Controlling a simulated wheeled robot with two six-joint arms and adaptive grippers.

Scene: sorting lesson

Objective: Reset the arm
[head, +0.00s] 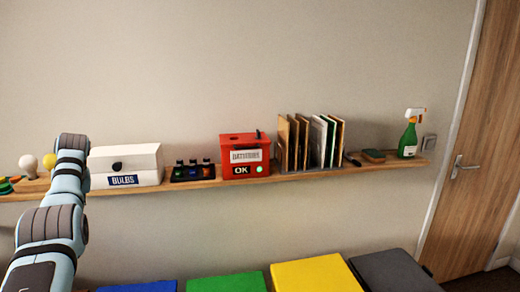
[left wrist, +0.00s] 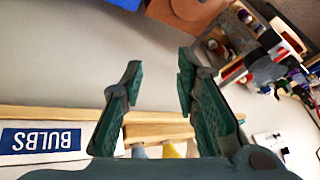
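My left arm (head: 65,190) comes in from the lower left in the head view and reaches up in front of the wall shelf (head: 205,184). Its gripper is hidden behind the arm there. In the left wrist view my left gripper (left wrist: 162,72) shows two green-padded fingers spread apart with nothing between the tips. The shelf edge and part of the white BULBS box (left wrist: 45,140) show upside down below and beside the fingers. My right arm and gripper are in neither view.
On the shelf stand a white bulb (head: 28,164), the BULBS box (head: 125,164), a dark rack of small bottles (head: 193,172), a red BATTERIES box (head: 244,157), upright folders (head: 318,140) and a green spray bottle (head: 409,138). Coloured bins (head: 315,273) line the front. The wall above is clear.

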